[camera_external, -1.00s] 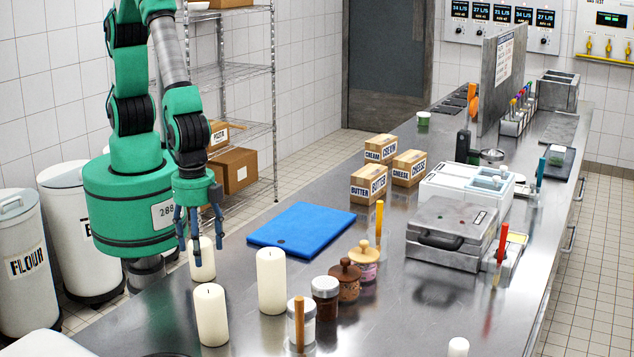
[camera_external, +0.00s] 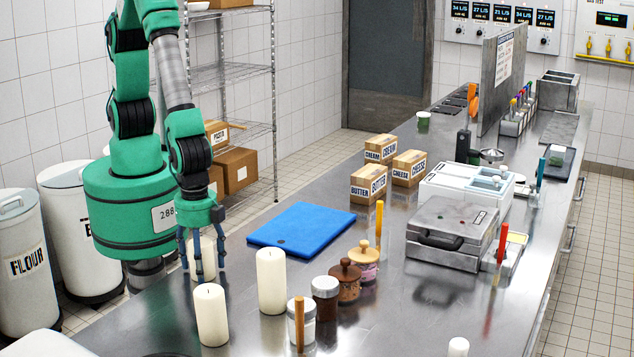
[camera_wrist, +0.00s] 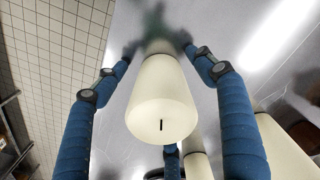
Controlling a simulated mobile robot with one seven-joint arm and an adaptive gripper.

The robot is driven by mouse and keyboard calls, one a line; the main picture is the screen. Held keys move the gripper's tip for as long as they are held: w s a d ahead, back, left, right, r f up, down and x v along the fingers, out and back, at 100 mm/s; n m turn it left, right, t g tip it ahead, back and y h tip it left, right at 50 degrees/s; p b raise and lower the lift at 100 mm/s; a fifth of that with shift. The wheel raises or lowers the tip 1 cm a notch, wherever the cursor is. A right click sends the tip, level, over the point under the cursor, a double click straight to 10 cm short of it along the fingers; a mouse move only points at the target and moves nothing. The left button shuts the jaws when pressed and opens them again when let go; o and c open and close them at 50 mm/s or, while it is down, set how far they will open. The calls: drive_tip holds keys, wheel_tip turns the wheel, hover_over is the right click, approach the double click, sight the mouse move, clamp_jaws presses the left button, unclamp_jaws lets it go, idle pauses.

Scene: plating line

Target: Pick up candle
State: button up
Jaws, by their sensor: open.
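A white candle (camera_external: 208,262) stands upright on the metal counter (camera_external: 150,318) at the left. It fills the middle of the wrist view (camera_wrist: 160,100), with its dark wick toward the camera. My gripper (camera_external: 203,262) is lowered over this candle. Its blue fingers (camera_wrist: 160,95) are spread open on several sides of the candle, with gaps showing at left and right. Whether the lower finger touches the candle cannot be told. Two more white candles stand nearby, one in front (camera_external: 211,318) and one to the right (camera_external: 271,283).
A blue cutting board (camera_external: 302,229) lies behind the candles. Jars (camera_external: 326,298) and a brown pot (camera_external: 345,282) stand to the right. Boxes (camera_external: 369,184) stand farther back. The counter's left edge is close to the gripped-around candle.

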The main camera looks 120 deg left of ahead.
drive_tip(key=shift+c, duration=0.3)
drive_tip(key=c, duration=1.4)
drive_tip(key=shift+r, duration=0.15)
drive_tip(key=shift+r, duration=0.6)
wheel_tip(320, 180, up, 2)
drive_tip(key=shift+w+r+p, duration=0.1)
drive_tip(key=shift+r+p, duration=0.05)
drive_tip(key=shift+p, duration=0.2)
drive_tip(key=s+a, duration=0.3)
drive_tip(key=s, duration=0.4)
drive_tip(key=s+a+r+p, duration=0.1)
drive_tip(key=s+a, duration=0.3)
drive_tip(key=s, duration=0.3)
drive_tip(key=shift+s, duration=0.25)
drive_tip(key=shift+r, duration=0.1)
